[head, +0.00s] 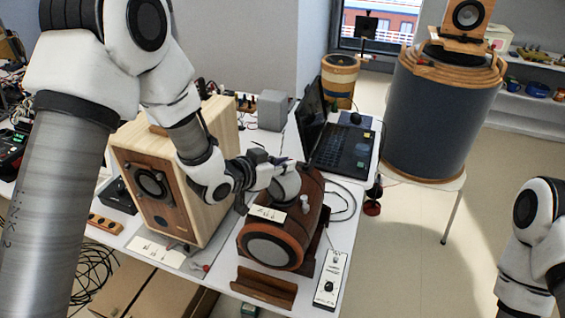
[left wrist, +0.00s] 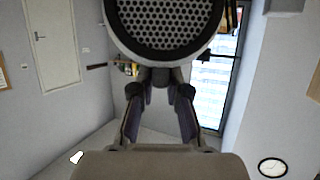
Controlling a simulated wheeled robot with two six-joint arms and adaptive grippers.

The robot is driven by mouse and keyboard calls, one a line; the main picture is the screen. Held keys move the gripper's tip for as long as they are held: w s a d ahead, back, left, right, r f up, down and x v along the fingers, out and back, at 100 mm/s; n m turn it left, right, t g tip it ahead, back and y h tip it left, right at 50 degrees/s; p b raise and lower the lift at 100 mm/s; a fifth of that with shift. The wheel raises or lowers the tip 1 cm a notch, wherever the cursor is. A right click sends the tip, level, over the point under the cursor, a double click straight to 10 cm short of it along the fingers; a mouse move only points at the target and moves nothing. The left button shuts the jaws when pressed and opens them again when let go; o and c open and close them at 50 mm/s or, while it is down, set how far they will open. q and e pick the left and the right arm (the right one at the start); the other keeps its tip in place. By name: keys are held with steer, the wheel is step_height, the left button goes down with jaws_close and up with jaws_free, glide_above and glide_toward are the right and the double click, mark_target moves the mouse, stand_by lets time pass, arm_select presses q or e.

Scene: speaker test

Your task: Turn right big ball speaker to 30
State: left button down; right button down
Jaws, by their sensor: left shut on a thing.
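A grey ball speaker (head: 287,186) sits on top of a reddish wooden speaker cabinet (head: 309,215) in the middle of the head view. My left gripper (head: 277,169) is at the ball and shut on it, covering part of it. In the left wrist view, the ball speaker's round dark mesh grille (left wrist: 165,20) fills the top, and the fingers of my left gripper (left wrist: 160,78) close in just below it. The exact contact is hard to see. My right gripper is out of view. No angle reading is legible.
A tall wooden box speaker (head: 190,195) stands left of the cabinet. A black laptop (head: 335,140) is behind it to the right. A small white control box (head: 329,280) lies at the front right table edge. A large dark-blue drum speaker (head: 433,115) stands beyond.

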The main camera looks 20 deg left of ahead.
arm_select(q)
steer(key=shift+m+h, duration=0.3)
steer(key=shift+h, duration=0.1)
steer(key=shift+f+m+g, duration=0.1)
steer(key=shift+m+g, duration=0.2)
steer(key=shift+g, duration=0.1)
steer(key=c, duration=1.4)
jaws_free()
steer(key=shift+o, duration=1.2)
steer(key=v, duration=1.1)
steer(key=shift+s+a, duration=0.3)
